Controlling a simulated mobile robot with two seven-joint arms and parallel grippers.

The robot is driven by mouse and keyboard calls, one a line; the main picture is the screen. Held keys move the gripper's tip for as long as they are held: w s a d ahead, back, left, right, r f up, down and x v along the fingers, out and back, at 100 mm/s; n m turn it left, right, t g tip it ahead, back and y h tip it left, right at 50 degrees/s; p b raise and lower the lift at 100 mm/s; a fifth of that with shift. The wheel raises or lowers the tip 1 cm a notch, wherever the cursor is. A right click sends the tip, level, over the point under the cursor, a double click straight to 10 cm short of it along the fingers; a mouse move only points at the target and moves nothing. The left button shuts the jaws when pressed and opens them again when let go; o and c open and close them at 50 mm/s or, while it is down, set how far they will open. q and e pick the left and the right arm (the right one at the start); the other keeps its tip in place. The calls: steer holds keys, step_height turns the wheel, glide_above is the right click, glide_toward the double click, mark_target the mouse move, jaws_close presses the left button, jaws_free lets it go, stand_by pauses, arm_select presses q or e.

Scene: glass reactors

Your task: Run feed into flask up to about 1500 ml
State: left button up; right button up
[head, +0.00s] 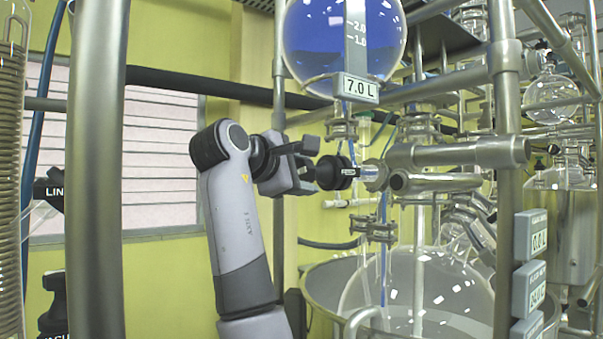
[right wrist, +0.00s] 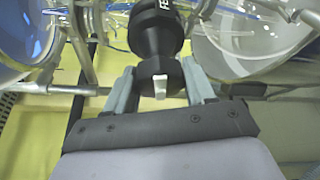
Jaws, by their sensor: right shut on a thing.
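The feed knob (head: 338,172) is black, with a white label, on a horizontal glass valve. My right gripper (head: 312,168) is shut on it from the left. In the right wrist view, the knob (right wrist: 155,35) sits between the two fingers (right wrist: 160,85), with a pale mark at its near end. Above is a round feed vessel (head: 318,45) of blue liquid, with a display (head: 361,89) reading 7.0 L. Below is the large clear glass flask (head: 385,285); I see no blue pool in it. Blue shows in the narrow glass (head: 382,208) between them. My left gripper is out of view.
Steel posts (head: 97,170) and horizontal rails stand around the glassware. Displays (head: 531,234) hang on the right post, the top one reading 0.0 L. Other black knobs (head: 50,192) are at the far left. The flask sits in a metal vessel (head: 320,275).

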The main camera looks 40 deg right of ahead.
steer(key=n+g+y, duration=0.1)
steer(key=n, duration=0.2)
steer(key=shift+n+g, duration=0.3)
steer(key=n+g, duration=0.1)
steer(key=n, duration=0.1)
steer(key=shift+n+g+y, duration=0.3)
steer(key=shift+y, duration=0.1)
steer(key=n+g, duration=0.2)
steer(key=shift+n, duration=0.4)
steer(key=shift+n+g+y, duration=0.3)
steer(key=shift+n+g, duration=0.4)
steer(key=shift+n, duration=0.3)
steer(key=shift+f, duration=0.1)
steer(key=o, duration=1)
